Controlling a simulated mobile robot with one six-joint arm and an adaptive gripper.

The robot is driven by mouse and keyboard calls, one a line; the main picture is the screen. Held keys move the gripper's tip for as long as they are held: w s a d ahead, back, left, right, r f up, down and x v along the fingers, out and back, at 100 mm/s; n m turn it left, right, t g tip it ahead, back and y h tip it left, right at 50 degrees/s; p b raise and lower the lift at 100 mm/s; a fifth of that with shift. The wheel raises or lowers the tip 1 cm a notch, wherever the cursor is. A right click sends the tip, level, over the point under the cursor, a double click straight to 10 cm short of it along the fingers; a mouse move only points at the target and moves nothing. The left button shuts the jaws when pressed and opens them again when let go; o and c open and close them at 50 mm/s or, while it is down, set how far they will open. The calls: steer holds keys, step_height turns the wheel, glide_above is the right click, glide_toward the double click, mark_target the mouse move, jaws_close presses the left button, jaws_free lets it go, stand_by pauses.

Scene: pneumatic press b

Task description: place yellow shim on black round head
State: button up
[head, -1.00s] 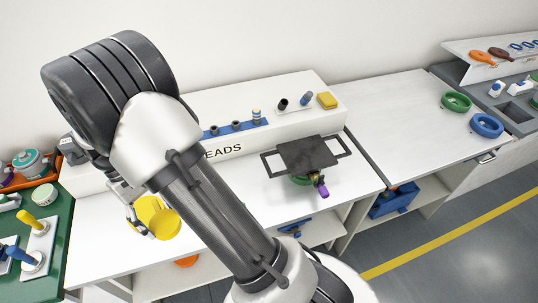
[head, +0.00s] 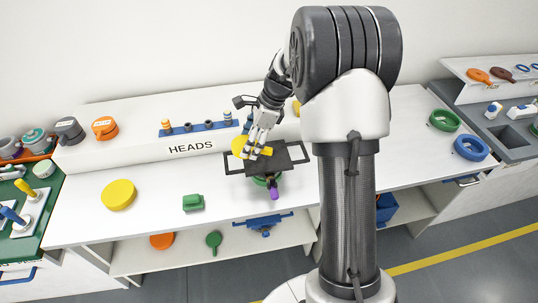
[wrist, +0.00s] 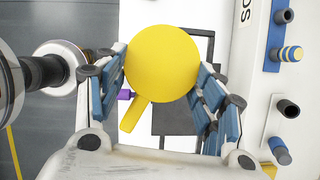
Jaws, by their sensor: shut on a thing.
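The yellow shim (wrist: 160,62) is a flat round disc with a short tab, held between the two blue-padded fingers of my gripper (wrist: 162,78). In the head view the shim (head: 240,147) shows at the left of my gripper (head: 258,143), just above the black plate with side handles (head: 282,158). I cannot tell whether it touches the plate. In the wrist view a short black round head (wrist: 288,107) stands on the white riser to the right, apart from the shim. In the head view my gripper and wrist seem to hide that head.
A blue rack (head: 200,127) with several small heads sits on the white riser marked HEADS (head: 125,150). A larger yellow disc (head: 118,195) and a green block (head: 193,202) lie on the white bench. A purple knob (head: 273,190) sticks out below the black plate.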

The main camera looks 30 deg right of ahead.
steer(key=w+d+r+m+t+h+p, duration=0.2)
steer(key=w+d+r+m+t+h, duration=0.15)
steer(key=d+r+m, duration=0.65)
steer(key=m+g+b, duration=0.1)
steer(key=m+b, duration=0.2)
steer(key=b, duration=0.4)
glide_toward(268, 158)
steer(key=shift+h, duration=0.25)
steer(key=x, duration=0.4)
steer(key=w+x, duration=0.1)
steer(key=x, duration=0.1)
steer(key=shift+w+a+f, duration=0.1)
steer(key=shift+w+a, duration=0.1)
steer(key=shift+w, duration=0.05)
steer(key=o, duration=1.1)
steer(key=shift+o, duration=0.2)
